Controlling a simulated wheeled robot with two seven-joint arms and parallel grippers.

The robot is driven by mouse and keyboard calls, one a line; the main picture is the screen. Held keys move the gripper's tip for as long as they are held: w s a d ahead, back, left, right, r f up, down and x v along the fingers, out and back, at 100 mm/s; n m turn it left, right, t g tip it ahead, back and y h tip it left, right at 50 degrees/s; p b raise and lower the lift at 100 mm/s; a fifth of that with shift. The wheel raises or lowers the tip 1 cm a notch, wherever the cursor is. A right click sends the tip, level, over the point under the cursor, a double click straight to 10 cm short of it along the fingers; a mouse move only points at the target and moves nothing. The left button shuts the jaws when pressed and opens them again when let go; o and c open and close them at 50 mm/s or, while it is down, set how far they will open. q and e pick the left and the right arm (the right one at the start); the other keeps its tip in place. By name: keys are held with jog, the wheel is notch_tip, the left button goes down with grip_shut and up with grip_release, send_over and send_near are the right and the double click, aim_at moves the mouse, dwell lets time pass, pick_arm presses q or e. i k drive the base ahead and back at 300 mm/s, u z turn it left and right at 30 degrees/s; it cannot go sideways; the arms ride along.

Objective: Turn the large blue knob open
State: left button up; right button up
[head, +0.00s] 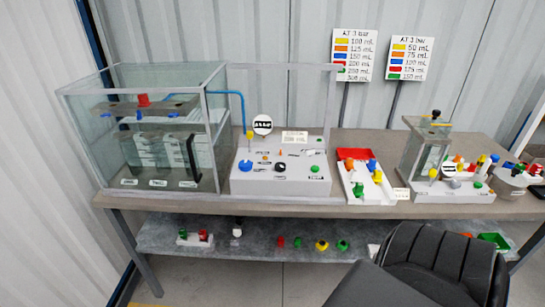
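The large blue knob (245,166) sits on the left of the sloped front of a white control box (290,185) on the bench. A black knob (279,167) is to its right, and a small green button (315,169) is farther right. The position the blue knob is turned to is too small to tell. Neither of my grippers shows in the head view.
A glass tank (150,90) stands left of the box on the grey bench (365,204). A white tray (362,188) with colored parts and a smaller apparatus (450,190) stand right. Floor shows front left.

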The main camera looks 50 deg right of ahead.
aim_at(244, 165)
jog(key=k, duration=0.25)
jog(key=z, duration=1.55)
jog(key=i, duration=0.2)
jog(key=u, duration=0.15)
